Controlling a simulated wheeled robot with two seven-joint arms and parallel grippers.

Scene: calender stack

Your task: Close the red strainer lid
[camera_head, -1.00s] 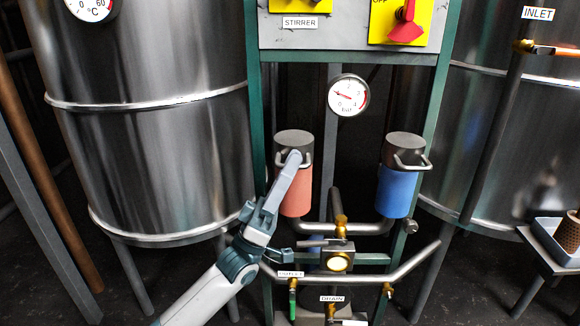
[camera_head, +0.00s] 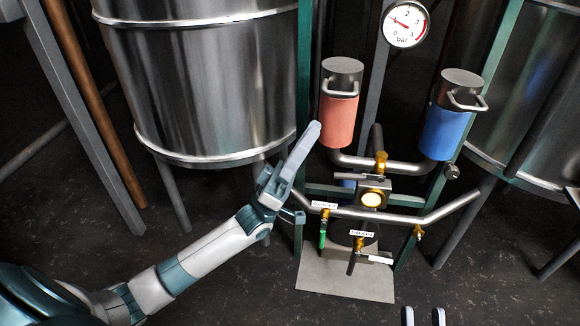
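My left gripper (camera_head: 314,131) is seen nearly edge-on. Its tip is beside the lower left of the red cylinder in the picture, below the handle and apart from it. Its finger gap is not clear. My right gripper (camera_head: 423,317) shows only two pale fingertips, spread apart and empty, at the bottom edge.
A blue strainer (camera_head: 447,132) with a similar lid stands to the right. Pipes and a brass valve (camera_head: 381,162) run below both strainers. Steel tanks (camera_head: 205,85) flank the frame. A pressure gauge (camera_head: 405,25) hangs above. The floor in front is mostly clear.

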